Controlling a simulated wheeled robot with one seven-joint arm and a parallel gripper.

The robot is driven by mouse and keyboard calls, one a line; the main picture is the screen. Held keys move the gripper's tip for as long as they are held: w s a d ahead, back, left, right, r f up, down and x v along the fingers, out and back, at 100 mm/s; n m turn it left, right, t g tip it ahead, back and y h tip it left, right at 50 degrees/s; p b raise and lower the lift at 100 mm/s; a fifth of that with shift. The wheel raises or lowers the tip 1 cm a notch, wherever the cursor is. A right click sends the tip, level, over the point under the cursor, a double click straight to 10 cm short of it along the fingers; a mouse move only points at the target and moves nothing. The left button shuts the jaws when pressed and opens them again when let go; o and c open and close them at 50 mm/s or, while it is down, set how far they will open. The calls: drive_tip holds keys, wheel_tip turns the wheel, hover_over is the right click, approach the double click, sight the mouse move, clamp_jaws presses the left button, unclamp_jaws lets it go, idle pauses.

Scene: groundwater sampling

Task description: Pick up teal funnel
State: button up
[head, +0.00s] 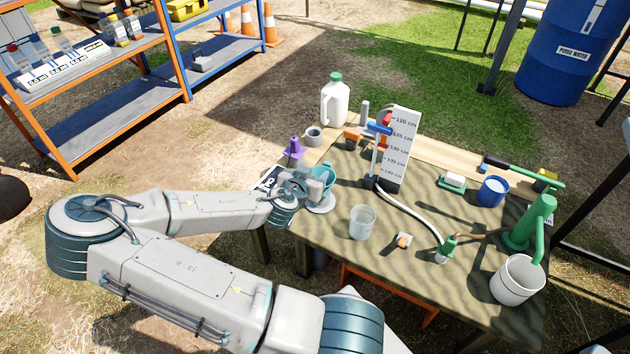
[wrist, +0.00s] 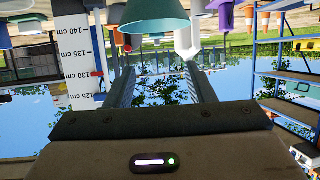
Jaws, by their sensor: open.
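The teal funnel (head: 329,172) stands near the left edge of the table, close to a round white disc (head: 321,204). My gripper (head: 309,183) is right beside it on its left and partly covers it. The wrist view is upside down; there the funnel (wrist: 155,17) is at the top centre, wide mouth toward the picture's bottom, its upper part cut off by the frame. My gripper's two fingers (wrist: 163,75) are apart, with nothing held between them. The funnel lies just past the fingertips in that view; I cannot tell whether it touches them.
A purple funnel-like piece (head: 293,148), a grey ring (head: 314,136) and a white jug (head: 335,102) stand behind my gripper. A clear beaker (head: 362,222) and a measuring board (head: 401,145) are to the right. A white bucket (head: 516,281) stands at the table's front right.

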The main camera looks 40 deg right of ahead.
sight(328, 163)
drive_tip(key=b+x, duration=0.1)
drive_tip(key=x, duration=0.6)
drive_tip(key=shift+s+d+f, duration=0.1)
drive_tip(key=shift+s+d, duration=0.05)
drive_tip(key=b+x, duration=0.1)
drive_tip(key=x, duration=0.1)
drive_tip(key=b+x, duration=0.1)
drive_tip(key=x, duration=0.1)
drive_tip(key=shift+d+f, duration=0.25)
drive_tip(key=shift+f, duration=0.25)
drive_tip(key=shift+d, duration=0.25)
clamp_jaws()
